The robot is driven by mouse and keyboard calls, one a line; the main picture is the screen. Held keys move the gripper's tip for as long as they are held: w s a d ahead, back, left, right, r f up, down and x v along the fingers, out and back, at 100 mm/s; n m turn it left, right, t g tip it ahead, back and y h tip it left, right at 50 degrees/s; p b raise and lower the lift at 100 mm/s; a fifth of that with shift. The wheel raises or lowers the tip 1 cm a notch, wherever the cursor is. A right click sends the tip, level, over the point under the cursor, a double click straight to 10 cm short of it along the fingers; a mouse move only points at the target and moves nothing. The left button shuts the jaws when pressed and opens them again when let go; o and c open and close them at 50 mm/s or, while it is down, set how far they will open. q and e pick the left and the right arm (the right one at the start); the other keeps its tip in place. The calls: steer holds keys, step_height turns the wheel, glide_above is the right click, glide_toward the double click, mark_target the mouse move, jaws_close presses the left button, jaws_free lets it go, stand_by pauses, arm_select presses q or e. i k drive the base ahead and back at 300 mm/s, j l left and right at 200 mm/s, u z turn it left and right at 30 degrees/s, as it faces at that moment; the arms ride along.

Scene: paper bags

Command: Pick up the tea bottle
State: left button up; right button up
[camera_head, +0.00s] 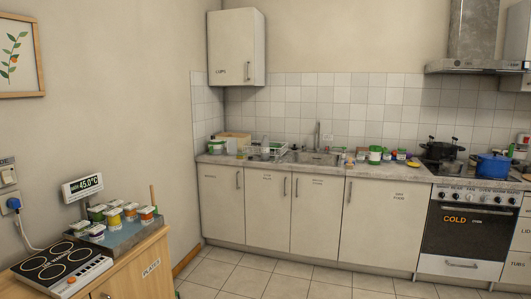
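I cannot make out which thing is the tea bottle. Several small containers stand on the counter (345,160) along the back wall, too small to tell apart. Among them is a white and green container (375,155) right of the sink (310,157). Neither of my grippers shows in the head view.
A stove (465,222) with a black pot (440,150) and a blue pot (491,165) stands at the right. The tiled floor (290,278) is clear.

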mark_target(264, 144)
steer(key=i+l, duration=0.15)
steer(key=i, duration=0.4)
steer(key=i+l, duration=0.2)
steer(key=i, duration=0.4)
steer(key=i+l, duration=0.15)
steer(key=i, duration=0.4)
steer(key=i+l, duration=0.15)
steer(key=i, duration=0.45)
steer(key=i+l, duration=0.15)
steer(key=i, duration=0.4)
steer(key=i+l, duration=0.2)
steer(key=i, duration=0.35)
steer(key=i+l, duration=0.15)
steer(key=i, duration=0.45)
